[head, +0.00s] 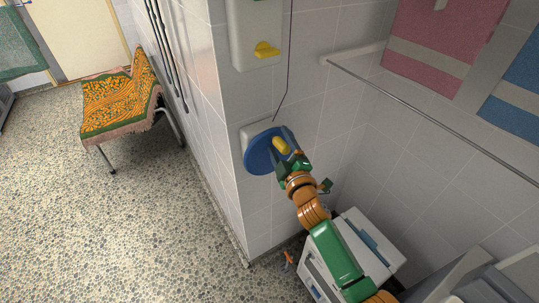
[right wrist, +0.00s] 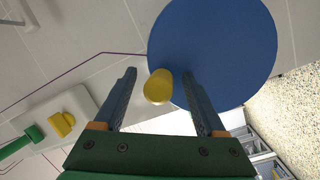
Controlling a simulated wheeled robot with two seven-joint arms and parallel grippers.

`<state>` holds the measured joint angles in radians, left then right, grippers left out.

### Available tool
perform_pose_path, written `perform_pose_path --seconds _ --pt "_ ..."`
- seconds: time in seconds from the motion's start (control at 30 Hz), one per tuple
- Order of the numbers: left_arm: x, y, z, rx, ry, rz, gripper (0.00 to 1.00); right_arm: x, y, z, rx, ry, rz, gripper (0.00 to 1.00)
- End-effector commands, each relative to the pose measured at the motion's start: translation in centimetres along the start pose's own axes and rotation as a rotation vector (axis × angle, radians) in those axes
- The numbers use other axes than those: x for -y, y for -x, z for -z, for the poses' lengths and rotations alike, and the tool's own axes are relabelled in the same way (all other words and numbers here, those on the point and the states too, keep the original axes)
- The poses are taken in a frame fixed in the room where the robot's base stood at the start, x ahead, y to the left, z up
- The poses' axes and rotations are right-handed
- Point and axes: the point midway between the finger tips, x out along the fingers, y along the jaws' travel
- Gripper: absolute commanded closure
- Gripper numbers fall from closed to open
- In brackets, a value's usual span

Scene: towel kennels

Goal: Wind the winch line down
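The winch is a blue disc (head: 258,157) on a white mount (head: 252,130) on the tiled wall, with a yellow knob (head: 281,145) standing out from its face. The dark, thin winch line (head: 289,70) runs from the top of the head view down to the winch. My right gripper (head: 285,152) is at the knob. In the right wrist view its two fingers stand apart on either side of the yellow knob (right wrist: 158,86), with a visible gap to each finger, in front of the blue disc (right wrist: 215,45). My left gripper is not in view.
A white wall panel (head: 244,35) with a yellow lever (head: 267,49) is above the winch. A metal rail (head: 430,118) runs to the right below pink and blue towels. A white cabinet (head: 318,262) stands under my right arm. A cloth-draped chair (head: 120,100) stands left; the floor is open.

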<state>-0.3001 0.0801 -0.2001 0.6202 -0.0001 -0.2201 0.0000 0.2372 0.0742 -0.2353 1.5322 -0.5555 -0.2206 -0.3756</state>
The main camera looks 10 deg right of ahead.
Motion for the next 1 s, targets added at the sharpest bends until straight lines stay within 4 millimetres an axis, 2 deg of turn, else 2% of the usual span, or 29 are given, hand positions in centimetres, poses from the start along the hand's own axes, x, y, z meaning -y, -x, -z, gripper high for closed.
perform_pose_path --seconds 0.33,0.47,0.8,1.0 --pt "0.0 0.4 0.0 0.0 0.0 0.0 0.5 -0.1 0.4 -0.1 0.004 0.001 0.003 0.2" --pt "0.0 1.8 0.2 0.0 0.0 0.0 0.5 -0.6 2.5 -0.5 0.006 0.002 0.006 0.2" --pt "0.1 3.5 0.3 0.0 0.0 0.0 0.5 -1.1 7.9 -1.8 0.005 0.001 0.004 0.2" --pt "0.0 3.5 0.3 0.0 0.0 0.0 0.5 -1.1 8.8 -2.1 0.004 0.002 0.003 0.2"
